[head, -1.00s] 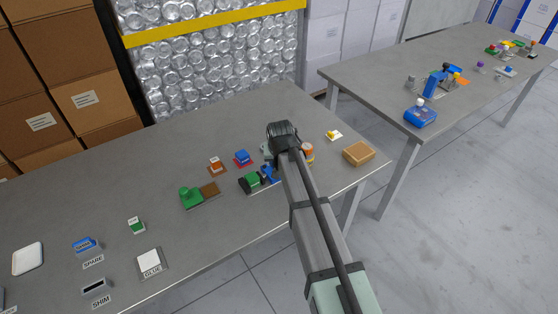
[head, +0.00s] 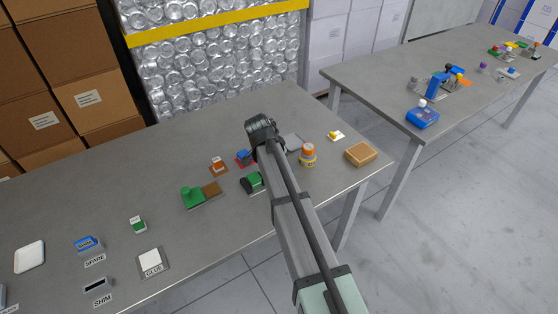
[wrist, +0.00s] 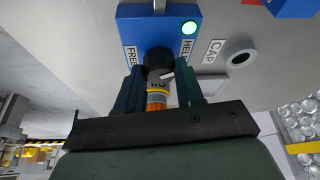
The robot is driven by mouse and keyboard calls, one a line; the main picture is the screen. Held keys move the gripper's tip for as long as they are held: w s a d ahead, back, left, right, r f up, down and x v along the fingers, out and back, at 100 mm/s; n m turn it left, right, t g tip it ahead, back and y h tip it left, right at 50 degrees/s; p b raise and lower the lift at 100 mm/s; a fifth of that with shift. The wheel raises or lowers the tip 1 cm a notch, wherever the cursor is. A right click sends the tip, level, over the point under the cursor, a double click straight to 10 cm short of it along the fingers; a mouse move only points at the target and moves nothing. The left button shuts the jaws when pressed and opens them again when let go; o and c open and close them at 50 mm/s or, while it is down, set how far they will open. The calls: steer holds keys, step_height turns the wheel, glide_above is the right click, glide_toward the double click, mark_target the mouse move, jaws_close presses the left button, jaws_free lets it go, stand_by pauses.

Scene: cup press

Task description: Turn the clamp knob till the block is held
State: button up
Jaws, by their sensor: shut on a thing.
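The blue clamp panel (wrist: 137,22) fills the top middle of the wrist view, marked FREE on the left and HELD on the right. A pale mark on the knob points right, toward the HELD side. In the head view my gripper (head: 262,135) and arm hide the knob. A green block (head: 252,181) in a dark holder shows left of my arm.
An orange-capped bottle (head: 308,155) stands right of my arm, near a tan box (head: 361,154). A green part (head: 190,196) and an orange block (head: 218,165) lie to the left. A ring (wrist: 239,57) lies by the CAP label. The table's far left is mostly clear.

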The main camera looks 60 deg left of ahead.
steer(key=shift+m+h, duration=0.3)
steer(key=shift+m, duration=0.2)
steer(key=o, duration=1)
steer(key=shift+o, duration=0.2)
steer(key=v, duration=1.3)
steer(key=shift+s+r, duration=0.2)
steer(key=shift+r, duration=0.2)
